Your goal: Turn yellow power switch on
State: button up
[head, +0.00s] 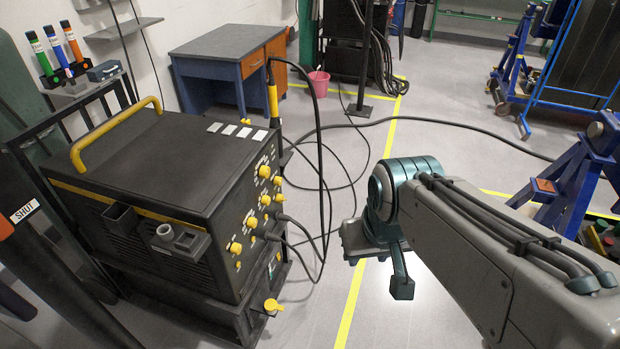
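The black machine (150,180) with a yellow handle stands at the left in the head view. Its front panel carries several yellow knobs, with one (265,171) near the top. A larger yellow switch (272,305) sticks out low on the front, below the panel. Which of these is the power switch cannot be read for certain. My gripper (402,286) hangs right of the machine, clear of the panel and all the knobs. One finger-like tip points down. The rest is partly hidden by my arm, so its opening cannot be judged, and I see nothing held.
Black cables (322,200) run from the panel and loop over the floor between machine and arm. A blue desk (228,60) and a pink bucket (318,84) stand behind. A blue stand (580,180) is at the right. The floor before the panel is mostly open.

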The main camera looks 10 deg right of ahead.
aim_at(280, 198)
jog(key=u, duration=0.1)
jog(key=i, duration=1.1)
jog(key=u, duration=0.75)
